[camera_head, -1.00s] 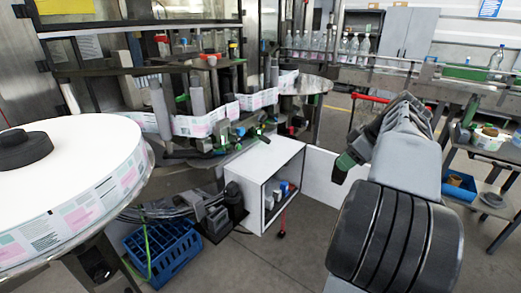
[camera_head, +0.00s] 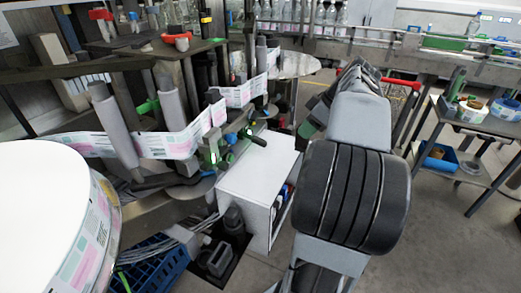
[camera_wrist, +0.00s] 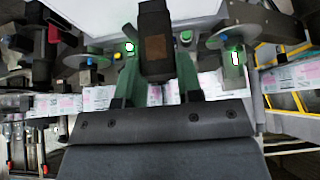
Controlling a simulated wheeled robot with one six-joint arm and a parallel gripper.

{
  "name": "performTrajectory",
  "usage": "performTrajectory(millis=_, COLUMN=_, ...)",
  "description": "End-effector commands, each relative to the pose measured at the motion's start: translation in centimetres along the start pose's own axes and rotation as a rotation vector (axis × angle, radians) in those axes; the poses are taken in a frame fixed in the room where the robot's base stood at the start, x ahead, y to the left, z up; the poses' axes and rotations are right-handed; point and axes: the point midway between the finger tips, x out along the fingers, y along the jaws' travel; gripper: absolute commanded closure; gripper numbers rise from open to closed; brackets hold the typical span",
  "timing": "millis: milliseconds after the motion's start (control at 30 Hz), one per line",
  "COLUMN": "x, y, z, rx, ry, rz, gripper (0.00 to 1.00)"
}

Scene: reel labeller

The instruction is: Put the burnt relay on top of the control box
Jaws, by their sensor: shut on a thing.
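The burnt relay (camera_wrist: 156,22) is a dark block with a brown scorched patch, upright in the middle of the wrist view. My gripper (camera_wrist: 155,62) is shut on it, with a green finger on either side. In the head view the relay is hidden behind my arm, and only a bit of green near the gripper shows. The control box (camera_head: 257,165) is a white, open-fronted cabinet with a flat top, left of my arm. Its top looks bare. A pale surface (camera_wrist: 90,14) at the top of the wrist view may be this box; I cannot tell.
The label reel (camera_head: 45,215) stands at the left front. The labelling machine with its label web (camera_head: 165,143) lies behind the box. A blue crate (camera_head: 160,268) and dark parts are on the floor left of the box. A bench (camera_head: 470,165) stands right.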

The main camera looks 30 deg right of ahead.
Motion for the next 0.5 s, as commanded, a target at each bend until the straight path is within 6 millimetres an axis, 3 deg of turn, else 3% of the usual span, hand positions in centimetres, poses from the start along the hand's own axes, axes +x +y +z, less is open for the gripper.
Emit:
performTrajectory(millis=300, x=7.0, y=0.7, z=-5.2, rx=-0.011, ry=-0.001, rz=-0.013, gripper=0.99)
performTrajectory(millis=500, x=11.2, y=1.2, z=-5.7, rx=-0.006, ry=-0.001, rz=-0.009, gripper=0.99)
